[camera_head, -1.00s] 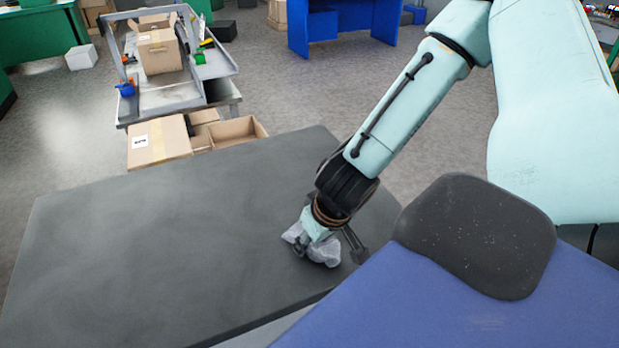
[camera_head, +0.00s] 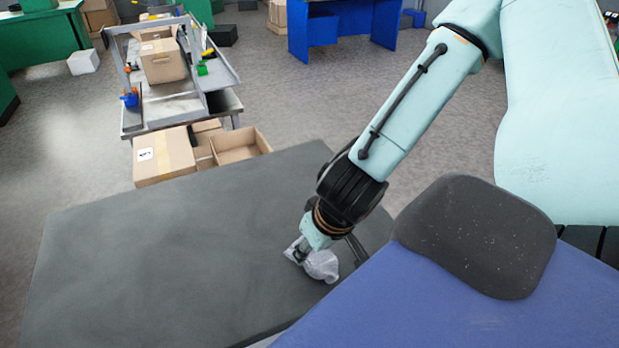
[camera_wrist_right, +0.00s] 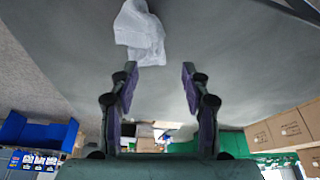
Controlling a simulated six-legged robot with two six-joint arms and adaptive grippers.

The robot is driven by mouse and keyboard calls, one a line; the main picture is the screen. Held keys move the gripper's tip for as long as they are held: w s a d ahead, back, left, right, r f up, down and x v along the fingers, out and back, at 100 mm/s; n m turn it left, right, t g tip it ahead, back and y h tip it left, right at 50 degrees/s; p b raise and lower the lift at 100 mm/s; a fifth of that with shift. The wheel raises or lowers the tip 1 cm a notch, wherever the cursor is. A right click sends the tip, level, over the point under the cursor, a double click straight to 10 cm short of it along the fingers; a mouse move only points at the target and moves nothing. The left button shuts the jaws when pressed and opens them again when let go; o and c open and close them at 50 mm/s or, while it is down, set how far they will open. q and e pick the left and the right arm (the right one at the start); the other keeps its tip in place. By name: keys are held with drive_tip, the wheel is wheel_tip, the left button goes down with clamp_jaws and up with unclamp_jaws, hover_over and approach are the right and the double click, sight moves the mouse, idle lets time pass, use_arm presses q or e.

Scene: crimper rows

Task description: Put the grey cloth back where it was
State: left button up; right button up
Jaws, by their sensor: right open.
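The grey cloth (camera_head: 321,266) lies crumpled on the dark tabletop (camera_head: 170,260), near its right side. It also shows in the right wrist view as a pale, creased bundle (camera_wrist_right: 139,28) on the grey surface. My right gripper (camera_head: 322,250) is at the cloth and partly hides it in the head view. In the wrist view my right gripper (camera_wrist_right: 159,74) is open, with nothing between its fingers. The cloth is beyond the fingertips, a little left of centre. My left gripper is not in view.
A blue surface with a dark rounded pad (camera_head: 475,235) is at the lower right. Cardboard boxes (camera_head: 165,158) and a grey cart (camera_head: 180,110) stand beyond the table's far edge. The table's left part is bare. A blue desk (camera_head: 345,28) stands farther back.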

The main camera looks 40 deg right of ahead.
drive_tip(key=shift+a+p+v, duration=0.2)
drive_tip(key=shift+p+v, duration=0.75)
drive_tip(key=shift+p, duration=0.35)
drive_tip(key=shift+w+f, duration=0.1)
drive_tip(key=shift+f, duration=0.05)
drive_tip(key=shift+c, duration=1.3)
drive_tip(key=shift+w+d+f, duration=0.1)
drive_tip(key=shift+w+f, duration=0.05)
drive_tip(key=shift+f, duration=0.05)
drive_tip(key=shift+c, duration=0.7)
drive_tip(key=w+f, duration=0.2)
drive_tip(key=f, duration=0.1)
drive_tip(key=w+f, duration=0.1)
drive_tip(key=shift+w+d+f, duration=0.15)
drive_tip(key=shift+d+f, duration=0.1)
drive_tip(key=shift+d, duration=0.15)
clamp_jaws()
drive_tip(key=shift+f, duration=0.65)
wheel_tip(320, 180, down, 4)
drive_tip(key=b, duration=0.6)
